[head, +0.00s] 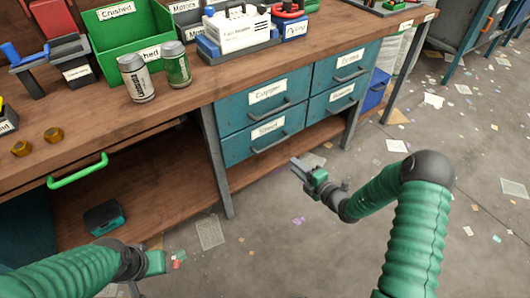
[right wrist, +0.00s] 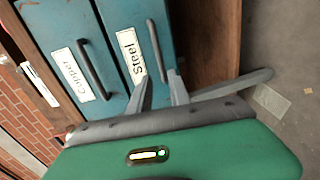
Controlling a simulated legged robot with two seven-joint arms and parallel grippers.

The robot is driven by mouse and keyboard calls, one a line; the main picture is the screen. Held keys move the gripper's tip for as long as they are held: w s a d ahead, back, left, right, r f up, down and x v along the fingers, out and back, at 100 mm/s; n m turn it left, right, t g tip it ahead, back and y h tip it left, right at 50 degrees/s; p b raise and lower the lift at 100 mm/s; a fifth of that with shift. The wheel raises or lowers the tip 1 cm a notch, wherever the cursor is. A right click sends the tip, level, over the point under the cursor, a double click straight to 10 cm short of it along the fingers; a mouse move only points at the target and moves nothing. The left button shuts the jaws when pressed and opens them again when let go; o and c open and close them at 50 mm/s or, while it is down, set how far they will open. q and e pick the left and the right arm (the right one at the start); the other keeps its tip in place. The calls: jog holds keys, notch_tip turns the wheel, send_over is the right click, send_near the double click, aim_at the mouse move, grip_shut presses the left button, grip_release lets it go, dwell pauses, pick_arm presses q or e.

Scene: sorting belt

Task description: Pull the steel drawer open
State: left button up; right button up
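The steel drawer (head: 240,150) is the lower left one of the teal drawers under the bench, and it is shut flush. Its dark bar handle (head: 272,144) runs below the white "Steel" label. In the right wrist view, the handle (right wrist: 157,50) lies just ahead of my fingertips. My right gripper (head: 296,164) is in front of and to the right of the steel drawer, apart from it in the head view. Its two fingers stand apart and empty in the right wrist view (right wrist: 161,75). My left gripper (head: 155,262) is low at the left; its fingers are not clear.
The copper drawer (head: 235,112) is directly above, with two more teal drawers (head: 345,68) to the right. A bench leg (head: 215,165) stands left of them. Cans (head: 136,78) and a green bin (head: 120,35) stand on the bench. The floor ahead is open, with scattered paper scraps.

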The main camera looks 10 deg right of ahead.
aim_at(271, 147)
jog(key=b+x, duration=0.7)
jog(key=x, duration=0.8)
jog(key=shift+w+a+f+b, duration=0.1)
jog(key=shift+w+a+b, duration=0.1)
jog(key=shift+w+b, duration=0.15)
grip_shut()
jog(key=shift+f, duration=0.1)
dwell(0.3)
